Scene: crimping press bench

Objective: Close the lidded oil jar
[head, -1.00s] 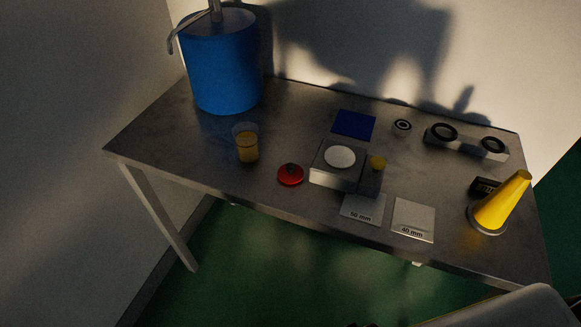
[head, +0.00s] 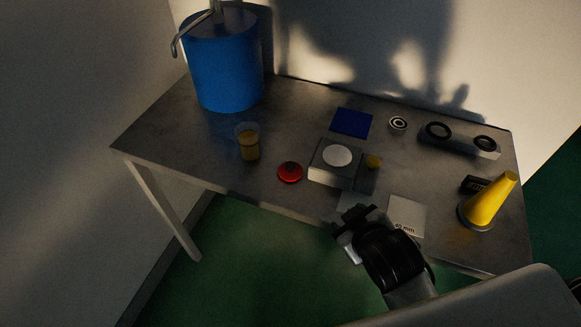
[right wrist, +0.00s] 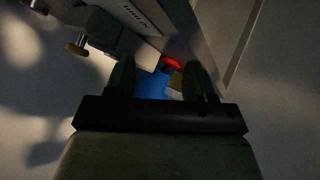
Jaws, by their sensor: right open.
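The oil jar (head: 249,147) is a clear open-topped glass with amber oil, standing upright on the left half of the bench. Its red lid (head: 290,172) with a dark knob lies on the bench to the right of the jar, apart from it. My right gripper (head: 351,234) is open and empty by the bench's front edge, right of and nearer than the lid. In the right wrist view the red lid (right wrist: 172,64) and some amber of the jar (right wrist: 176,81) show between my fingers, farther off. My left gripper is out of view.
A blue drum (head: 224,65) stands behind the jar. A yellow cone (head: 489,202) and a label plate (head: 407,215) are at right. Bench around the jar is clear.

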